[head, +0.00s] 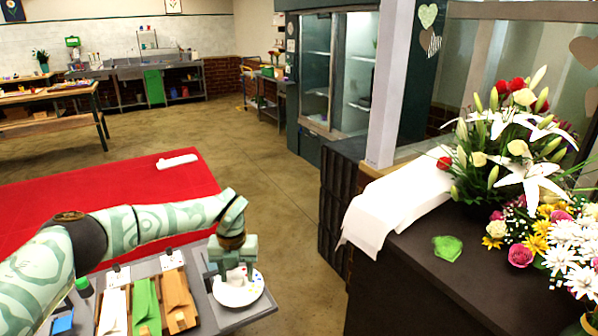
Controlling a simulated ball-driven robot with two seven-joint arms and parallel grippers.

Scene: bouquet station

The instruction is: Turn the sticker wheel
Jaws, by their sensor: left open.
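The sticker wheel (240,296) is a white round disc with small coloured marks near its rim. It lies at the right end of a grey work surface at the bottom of the head view. My left gripper (238,271) points down over the wheel's back part, with its fingers apart. Something pale shows between the fingers, and I cannot tell whether they touch it. The gripper hides the back of the wheel. My right gripper is not in view.
White, green and orange-brown sheets or packets (146,303) lie left of the wheel. A green-capped bottle (84,287) stands further left. A red-covered table (110,190) is behind. A dark counter (415,285) with flower bouquets (505,150) stands at right. Open floor lies between.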

